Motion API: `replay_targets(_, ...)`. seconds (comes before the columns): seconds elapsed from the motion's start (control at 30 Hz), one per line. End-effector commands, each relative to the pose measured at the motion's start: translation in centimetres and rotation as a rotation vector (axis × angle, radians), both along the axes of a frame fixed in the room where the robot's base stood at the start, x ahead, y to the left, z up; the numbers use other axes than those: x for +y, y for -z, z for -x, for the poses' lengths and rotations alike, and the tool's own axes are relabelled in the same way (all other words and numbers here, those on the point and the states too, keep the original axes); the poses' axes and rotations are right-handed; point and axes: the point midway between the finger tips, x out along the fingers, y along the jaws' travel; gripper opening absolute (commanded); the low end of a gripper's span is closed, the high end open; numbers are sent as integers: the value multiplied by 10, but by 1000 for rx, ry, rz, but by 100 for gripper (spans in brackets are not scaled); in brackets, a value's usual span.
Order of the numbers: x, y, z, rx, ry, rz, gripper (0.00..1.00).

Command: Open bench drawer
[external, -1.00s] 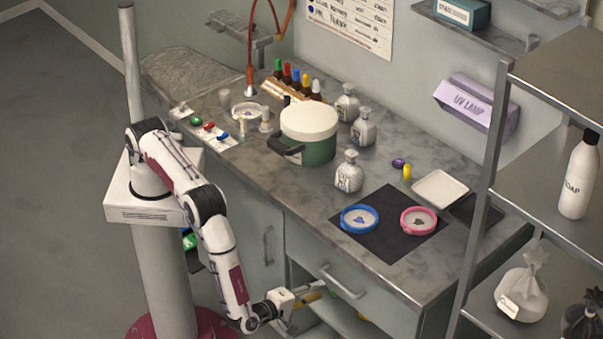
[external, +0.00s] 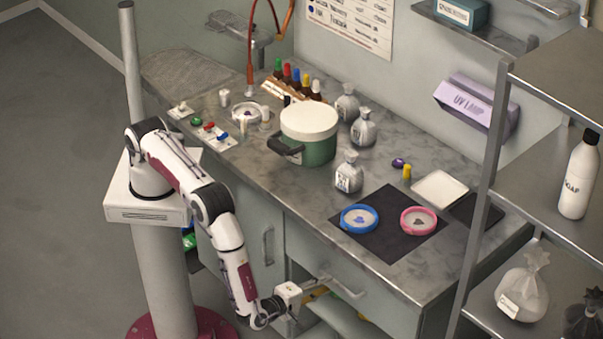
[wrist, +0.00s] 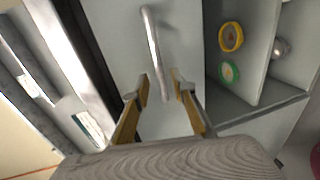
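The bench drawer (external: 366,300) is a pale grey front under the worktop, flush with the cabinet as far as I can see. Its silver bar handle (external: 345,288) also shows in the wrist view (wrist: 151,38), running down from the top centre. My gripper (wrist: 160,82) is open, with its two yellowish fingers on either side of the handle's lower end. I see gaps beside the bar, so it is not gripped. In the external view, my gripper (external: 318,285) is low at the bench front, by the handle's left end.
An open compartment below the drawer holds a yellow ring (wrist: 231,37) and a green ring (wrist: 229,72). A cabinet door handle (external: 268,246) is left of the drawer. A metal shelf rack (external: 480,190) stands at right. Dishes and a green pot (external: 309,140) stand on the worktop.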

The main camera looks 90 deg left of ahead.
Motion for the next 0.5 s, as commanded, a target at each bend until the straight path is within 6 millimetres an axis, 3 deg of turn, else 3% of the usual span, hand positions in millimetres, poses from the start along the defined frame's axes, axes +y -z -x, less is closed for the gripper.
replay_targets(0.3,25,8,-24,1,-2,-1,26)
replay_targets(0.5,31,9,-31,1,1,-1,26)
